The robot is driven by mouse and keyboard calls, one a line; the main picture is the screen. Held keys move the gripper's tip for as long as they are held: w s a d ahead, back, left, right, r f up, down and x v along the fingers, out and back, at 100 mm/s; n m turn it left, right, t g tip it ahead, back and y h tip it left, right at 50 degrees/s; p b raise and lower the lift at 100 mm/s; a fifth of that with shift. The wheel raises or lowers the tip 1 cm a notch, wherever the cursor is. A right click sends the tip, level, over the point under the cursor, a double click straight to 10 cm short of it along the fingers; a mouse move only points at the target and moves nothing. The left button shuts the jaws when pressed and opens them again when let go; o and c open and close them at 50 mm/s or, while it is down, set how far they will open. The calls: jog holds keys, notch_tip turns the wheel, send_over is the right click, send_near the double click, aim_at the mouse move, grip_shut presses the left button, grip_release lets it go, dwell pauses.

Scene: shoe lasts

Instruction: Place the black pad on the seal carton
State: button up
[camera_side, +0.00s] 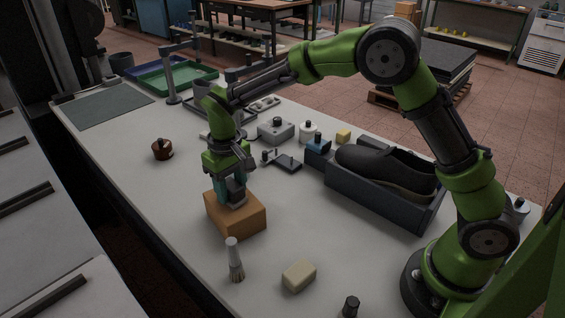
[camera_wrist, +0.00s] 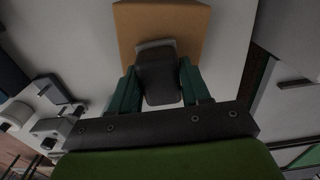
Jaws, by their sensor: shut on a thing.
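My gripper (camera_side: 235,183) points down over the seal carton, with its teal fingers shut on the black pad. The black pad (camera_side: 237,193) is a dark block with a grey edge. It also shows between the fingers in the wrist view (camera_wrist: 160,84). The seal carton (camera_side: 233,216) is a plain orange-brown box on the table, and it also shows in the wrist view (camera_wrist: 188,19). The pad is over the carton's top, at or very close to it; I cannot tell whether they touch.
A brush (camera_side: 235,259) and a pale block (camera_side: 299,276) stand in front of the carton. A brown round pot (camera_side: 162,149) is to its left. A dark box (camera_side: 376,203) holding a black shoe (camera_side: 388,168) is at right. Small dark items (camera_side: 288,163) lie behind the carton.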

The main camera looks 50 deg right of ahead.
aim_at(231, 184)
jog(key=shift+f, duration=0.2)
jog(key=o, duration=1.1)
jog(key=shift+r, duration=0.15)
notch_tip(231, 184, up, 12)
jog(key=s+d+r+m+t+y, duration=0.1)
jog(key=s+d+r+t+y, duration=0.15)
jog(key=s+d+r, duration=0.55)
jog(key=s+d+f+m+t, duration=0.1)
jog(key=s, duration=0.3)
jog(key=s+d+f+m+t, duration=0.1)
jog(key=s+t, duration=0.1)
jog(key=s, duration=0.3)
jog(key=s+d+f+m+t, duration=0.1)
jog(key=s, duration=0.4)
jog(key=shift+s+d+f+t+h, duration=0.1)
jog(key=shift+s+f+t+h, duration=0.15)
jog(key=shift+f+t, duration=0.15)
